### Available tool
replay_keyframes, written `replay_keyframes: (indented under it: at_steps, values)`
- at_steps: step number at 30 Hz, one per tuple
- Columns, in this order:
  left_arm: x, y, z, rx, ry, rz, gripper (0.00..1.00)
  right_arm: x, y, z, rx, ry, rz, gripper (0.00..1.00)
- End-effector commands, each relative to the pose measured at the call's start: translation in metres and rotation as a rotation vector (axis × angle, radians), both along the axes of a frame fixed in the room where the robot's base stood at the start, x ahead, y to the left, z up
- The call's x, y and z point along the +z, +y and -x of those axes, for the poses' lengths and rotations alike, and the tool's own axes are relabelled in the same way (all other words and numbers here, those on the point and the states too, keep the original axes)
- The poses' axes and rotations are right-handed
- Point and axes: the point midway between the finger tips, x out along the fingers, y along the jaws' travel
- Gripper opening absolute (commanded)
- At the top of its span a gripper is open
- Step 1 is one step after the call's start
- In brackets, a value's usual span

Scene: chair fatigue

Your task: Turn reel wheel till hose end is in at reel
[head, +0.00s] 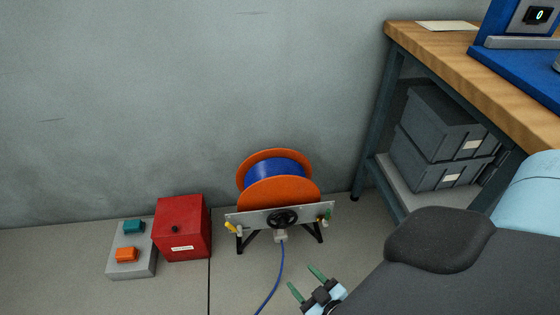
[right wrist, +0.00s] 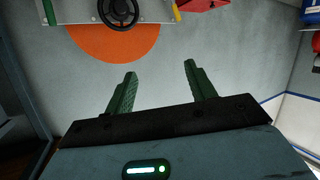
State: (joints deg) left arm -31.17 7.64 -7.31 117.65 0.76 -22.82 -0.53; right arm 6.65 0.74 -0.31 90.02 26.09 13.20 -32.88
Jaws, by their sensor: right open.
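The hose reel (head: 277,193) has orange flanges and a blue hose wound on it, and stands on the floor by the wall. A black wheel (head: 283,218) sits on the reel's metal front plate; it also shows at the top of the right wrist view (right wrist: 118,12). The blue hose (head: 272,285) runs from a grey guide (head: 281,236) below the wheel towards the bottom edge, where its end is out of view. My right gripper (head: 306,281) is open and empty, in front of the reel and apart from the wheel. My left gripper is not in view.
A red box (head: 183,228) and a grey control box (head: 132,262) with teal and orange buttons stand left of the reel. A workbench (head: 470,58) with grey crates (head: 443,135) beneath it stands at the right. Floor before the reel is mostly clear.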

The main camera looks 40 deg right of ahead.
Motion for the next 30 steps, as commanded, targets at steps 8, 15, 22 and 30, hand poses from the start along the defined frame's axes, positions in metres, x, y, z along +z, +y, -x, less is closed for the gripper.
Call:
replay_keyframes:
  at_steps: [8,15,22,30]
  values:
    - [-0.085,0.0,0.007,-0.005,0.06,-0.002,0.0,-0.077,-0.034,-0.073,-0.164,-0.144,0.079,0.55]
    - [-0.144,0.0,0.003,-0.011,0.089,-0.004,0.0,-0.128,-0.061,-0.124,-0.322,-0.227,0.147,0.55]
    - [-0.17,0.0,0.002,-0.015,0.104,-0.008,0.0,-0.146,-0.075,-0.149,-0.413,-0.26,0.18,0.55]
    - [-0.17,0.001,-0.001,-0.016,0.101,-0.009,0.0,-0.145,-0.078,-0.153,-0.43,-0.268,0.187,0.55]
